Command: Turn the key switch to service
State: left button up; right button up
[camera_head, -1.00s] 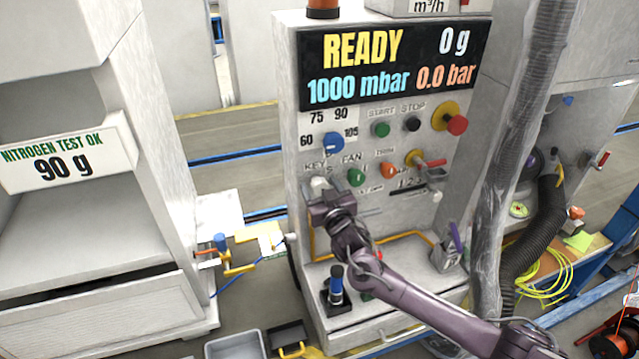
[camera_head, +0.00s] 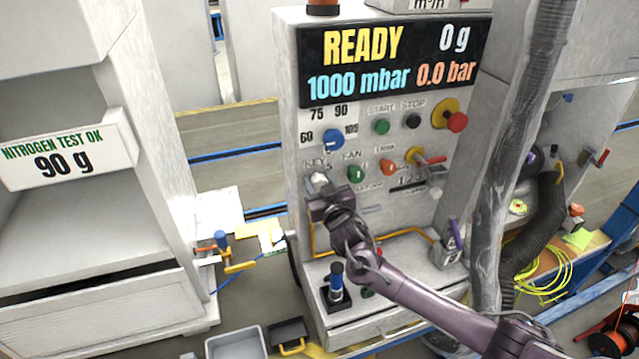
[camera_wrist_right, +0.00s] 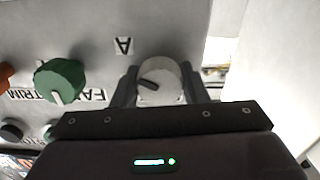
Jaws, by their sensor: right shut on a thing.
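The key switch (camera_wrist_right: 160,82) is a pale round knob with a dark slot on the charging station's panel. In the head view the key switch (camera_head: 319,180) is under the KEY label at the panel's left edge, partly hidden by my right gripper (camera_head: 322,190). In the right wrist view my right gripper (camera_wrist_right: 158,88) has one dark finger on each side of the knob and is shut on it. My left gripper is not in view.
A green FAN knob (camera_head: 355,174), a blue dial (camera_head: 333,140) and an orange knob (camera_head: 388,167) sit close by on the panel. A red-handled yellow valve (camera_head: 425,159) is further right. A grey hose (camera_head: 508,170) hangs at right.

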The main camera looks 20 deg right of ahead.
jog(key=n+b, duration=0.1)
jog(key=n, duration=0.5)
jog(key=n+b, duration=0.1)
jog(key=n, duration=0.4)
dwell(0.3)
jog(key=shift+a+n, duration=0.1)
jog(key=shift+n, duration=0.3)
jog(key=o, duration=1)
jog(key=shift+c, duration=0.2)
jog(key=s+b, duration=0.2)
jog(key=s, duration=0.6)
